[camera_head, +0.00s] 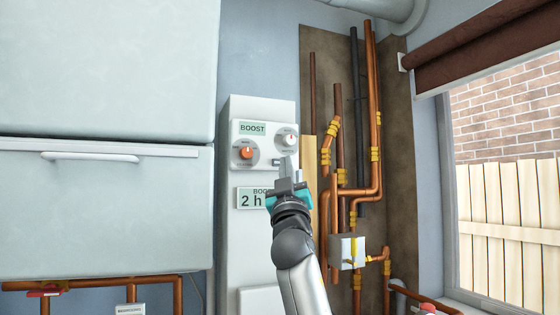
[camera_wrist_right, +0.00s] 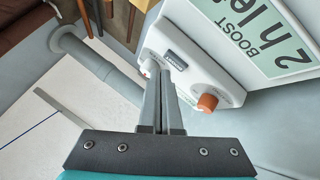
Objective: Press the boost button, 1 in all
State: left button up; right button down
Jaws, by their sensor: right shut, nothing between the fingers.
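The boost control panel (camera_head: 264,142) is a white raised plate with a green BOOST label (camera_head: 252,128), an orange knob (camera_head: 247,152) and a white knob (camera_head: 289,139). A small dark piece (camera_wrist_right: 176,60) marked BOOST, which looks like the button, sits between the knobs on the display side in the right wrist view. My right gripper (camera_head: 285,164) is shut and empty. Its fingertips (camera_wrist_right: 163,76) are in front of the panel, close to the dark piece. I cannot tell whether they touch it. My left gripper is not in view.
Below the panel is a green display (camera_head: 249,199) reading "2 h", partly hidden by my gripper. Copper pipes (camera_head: 372,110) and a small valve box (camera_head: 346,252) stand close on the right. A large pale cabinet (camera_head: 100,200) with a handle fills the left. A window is far right.

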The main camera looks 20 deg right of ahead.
jog(key=shift+s, duration=0.1)
jog(key=s+p, duration=0.2)
jog(key=s, duration=0.3)
jog(key=shift+a, duration=0.15)
dwell(0.3)
jog(key=shift+w+f, duration=0.1)
dwell(0.6)
